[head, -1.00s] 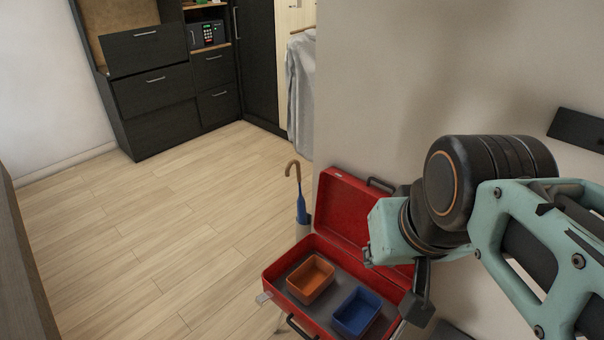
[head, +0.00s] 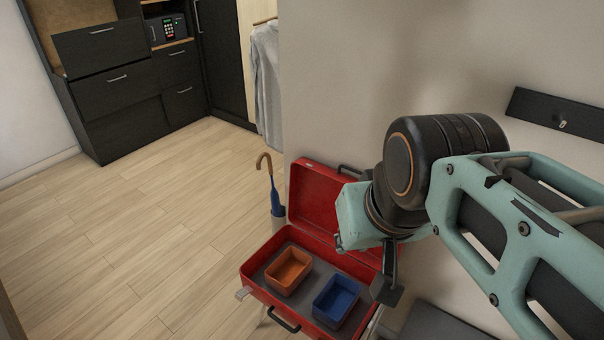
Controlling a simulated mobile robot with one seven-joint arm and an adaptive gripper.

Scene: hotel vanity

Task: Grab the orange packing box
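The orange packing box (head: 288,271) is a small open-topped tray. It sits inside an open red suitcase (head: 313,201), on the grey lining at the left. A similar blue box (head: 337,301) sits to its right in the same suitcase. My gripper (head: 385,288) shows as a dark part below the teal wrist, over the right side of the suitcase. It is to the right of the orange box and apart from it. Its fingertips are not clear enough to tell whether it is open or shut.
An umbrella (head: 272,184) with a curved handle stands in a holder behind the suitcase, by the wall corner. Dark cabinets (head: 125,85) with a safe (head: 168,29) stand at the back left. A wall rack (head: 556,113) hangs at right. The wooden floor at left is clear.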

